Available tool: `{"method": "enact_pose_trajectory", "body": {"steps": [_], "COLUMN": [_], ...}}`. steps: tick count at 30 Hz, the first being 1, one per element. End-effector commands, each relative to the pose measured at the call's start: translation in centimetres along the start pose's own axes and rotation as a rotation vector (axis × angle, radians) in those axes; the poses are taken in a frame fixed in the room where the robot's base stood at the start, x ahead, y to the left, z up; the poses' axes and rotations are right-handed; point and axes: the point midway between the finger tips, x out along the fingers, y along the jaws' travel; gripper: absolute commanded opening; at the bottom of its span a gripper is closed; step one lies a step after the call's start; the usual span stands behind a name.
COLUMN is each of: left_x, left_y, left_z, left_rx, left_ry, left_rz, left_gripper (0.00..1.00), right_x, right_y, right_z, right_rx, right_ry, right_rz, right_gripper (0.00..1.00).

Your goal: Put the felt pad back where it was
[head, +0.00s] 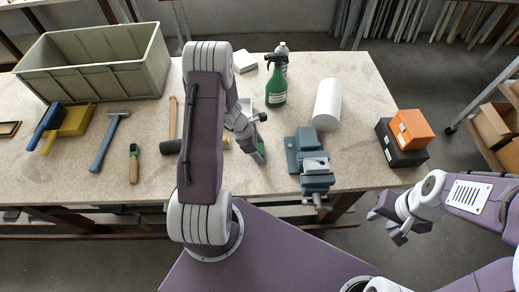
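My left gripper (257,150) points down over the middle of the bench, left of the blue vise. A thin dark-green piece (261,154), which looks like the felt pad, shows between its fingertips. The fingers look closed on it, at or just above the bench top; I cannot tell whether it touches. No other felt pad stands out, and my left arm hides part of the bench. My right gripper (402,236) hangs off the bench's front right, empty, its fingers apart.
On the bench (350,160) stand a grey-green crate (95,82), a green spray bottle (276,85), a white roll (327,104), the vise (310,165), and an orange box (411,129) on a black one. A hammer (108,143), dustpan (75,121) and green-handled tool (134,165) lie left.

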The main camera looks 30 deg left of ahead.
Motion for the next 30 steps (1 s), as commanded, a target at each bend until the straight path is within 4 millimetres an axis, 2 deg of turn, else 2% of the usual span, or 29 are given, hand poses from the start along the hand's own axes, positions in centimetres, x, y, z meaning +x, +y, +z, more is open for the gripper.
{"method": "enact_pose_trajectory", "body": {"steps": [8,12,14,21,24,30], "left_x": [-0.1,-1.1,-2.4,-8.7,-10.6,-12.3], "left_y": [0.0,0.1,0.1,0.1,0.1,0.0], "left_z": [0.0,0.2,0.2,0.2,0.2,0.1], "left_rx": [0.0,0.001,0.002,0.001,0.001,0.0], "left_ry": [0.0,0.0,-0.001,0.0,0.001,0.0], "left_rz": [0.0,0.002,0.004,0.006,0.004,0.0], "left_gripper": [0.83,0.83,0.83,0.83,0.83,0.83], "right_x": [-0.1,-0.6,-0.8,-1.8,-1.9,-2.0], "right_y": [0.0,0.0,0.0,0.0,0.0,0.0], "right_z": [0.0,-0.1,-0.1,-0.2,-0.2,-0.2], "right_rx": [0.0,0.0,0.0,0.0,0.0,0.0], "right_ry": [0.0,0.0,0.0,0.0,0.0,0.0], "right_rz": [0.0,0.0,0.0,0.0,0.0,0.0], "right_gripper": [0.38,0.38,0.38,0.38,0.38,0.38]}}
